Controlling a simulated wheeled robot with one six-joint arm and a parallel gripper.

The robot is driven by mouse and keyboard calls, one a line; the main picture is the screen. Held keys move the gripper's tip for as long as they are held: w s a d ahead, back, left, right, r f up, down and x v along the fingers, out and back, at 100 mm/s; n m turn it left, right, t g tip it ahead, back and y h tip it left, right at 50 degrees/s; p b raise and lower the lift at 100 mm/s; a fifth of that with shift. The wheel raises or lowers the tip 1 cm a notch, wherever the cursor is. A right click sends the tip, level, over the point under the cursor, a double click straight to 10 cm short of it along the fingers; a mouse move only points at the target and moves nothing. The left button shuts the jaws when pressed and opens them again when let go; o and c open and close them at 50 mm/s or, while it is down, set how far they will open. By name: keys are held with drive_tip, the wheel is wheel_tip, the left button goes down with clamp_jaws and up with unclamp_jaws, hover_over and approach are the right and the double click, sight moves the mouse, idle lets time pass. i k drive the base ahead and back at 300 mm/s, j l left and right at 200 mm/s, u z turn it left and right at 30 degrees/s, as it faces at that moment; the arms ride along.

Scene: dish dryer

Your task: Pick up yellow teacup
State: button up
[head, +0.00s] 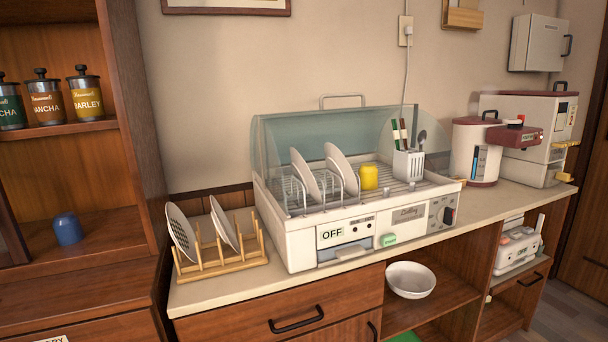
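The yellow teacup (369,177) sits on the rack inside the dish dryer (330,222), right of the standing white plates and left of the white cutlery holder. It looks like a small plain yellow cylinder, and it seems to be upside down. The dryer's clear cover (300,132) shows at the back and left, and the front over the cup looks open. My gripper is not in view.
Plates (305,174) stand left of the cup; a cutlery holder (408,164) stands right. A wooden rack (222,255) with plates is left of the dryer. A blue cup (67,230) sits in the left cabinet. A white bowl (410,280) is on the lower shelf.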

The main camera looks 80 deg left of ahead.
sight(367, 173)
drive_tip(key=u, duration=1.75)
drive_tip(key=i, duration=1.05)
